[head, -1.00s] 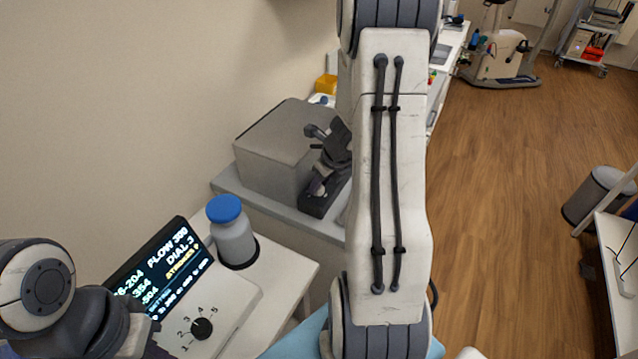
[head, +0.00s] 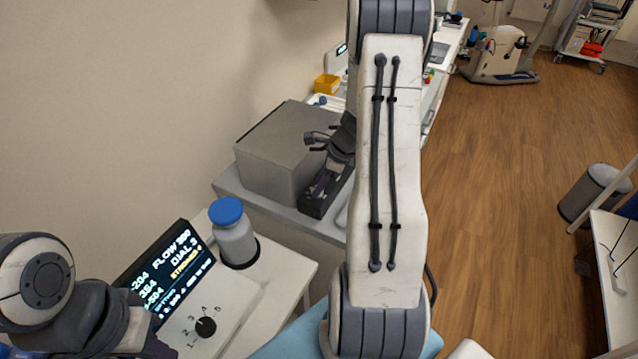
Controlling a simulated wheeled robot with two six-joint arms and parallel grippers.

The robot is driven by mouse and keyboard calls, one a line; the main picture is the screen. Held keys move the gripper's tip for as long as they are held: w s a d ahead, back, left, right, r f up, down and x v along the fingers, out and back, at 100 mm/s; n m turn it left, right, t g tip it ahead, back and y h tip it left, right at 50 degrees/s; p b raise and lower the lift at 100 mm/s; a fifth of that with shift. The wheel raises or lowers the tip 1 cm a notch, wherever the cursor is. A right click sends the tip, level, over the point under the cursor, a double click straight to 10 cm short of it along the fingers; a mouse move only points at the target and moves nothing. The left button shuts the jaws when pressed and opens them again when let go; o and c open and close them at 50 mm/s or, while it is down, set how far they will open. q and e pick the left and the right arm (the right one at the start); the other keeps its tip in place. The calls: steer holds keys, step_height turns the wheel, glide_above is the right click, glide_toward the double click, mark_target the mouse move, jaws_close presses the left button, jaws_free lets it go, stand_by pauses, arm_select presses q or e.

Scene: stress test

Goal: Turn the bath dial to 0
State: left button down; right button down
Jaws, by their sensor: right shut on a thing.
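The grey box (head: 282,150), which looks like the bath, stands on a grey counter beyond the console. A dark block (head: 312,204) is at its front right corner. My right gripper (head: 324,182) is over this block and shut on a small part there, which looks like the bath dial. The jaws and arm hide the dial's face, so its setting cannot be read. My left arm comes in at the lower left; its gripper is not visible. A separate white console (head: 240,312) has a black knob (head: 206,327) with a number scale, and its screen (head: 168,270) reads DIAL 3.
A blue-capped grey bottle (head: 233,238) stands behind the console on a white table. A yellow bin (head: 327,84) is beyond the grey box. My right arm blocks the middle of the view. The wooden floor (head: 505,200) to the right is mostly clear.

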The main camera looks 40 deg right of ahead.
stand_by(0.4)
steer(key=c, duration=0.5)
jaws_free()
steer(key=v, duration=1)
steer(key=shift+d+r, duration=0.1)
steer(key=shift+r, duration=0.15)
